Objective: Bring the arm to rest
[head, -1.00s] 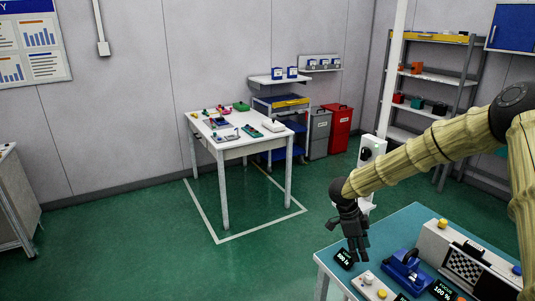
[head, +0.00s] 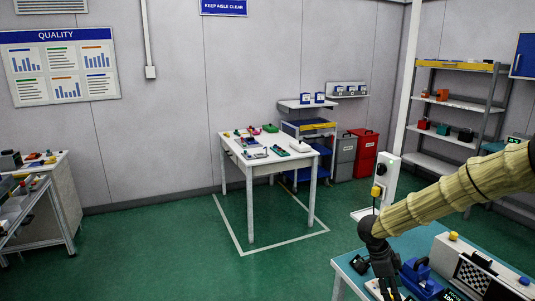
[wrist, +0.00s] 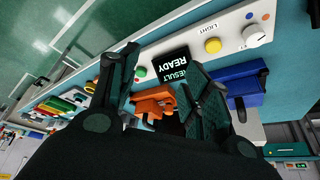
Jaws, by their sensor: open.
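My arm reaches in from the right edge in the head view, with my gripper (head: 385,285) pointing down at the near left part of the teal-topped bench (head: 345,266). The fingertips run close to the bottom edge of that view. In the wrist view my gripper (wrist: 162,82) has its two dark fingers spread apart. An orange fixture (wrist: 154,101) shows between and beyond the fingers; I cannot tell how far off it is. A blue fixture (wrist: 246,84) lies just right of the right finger.
The wrist view shows a dark READY display (wrist: 171,66), a yellow button (wrist: 213,46) and a knob (wrist: 256,36). In the head view a checkered panel (head: 472,276) stands beside the gripper. A white table (head: 262,168) stands farther back, with open green floor (head: 180,245) to its left.

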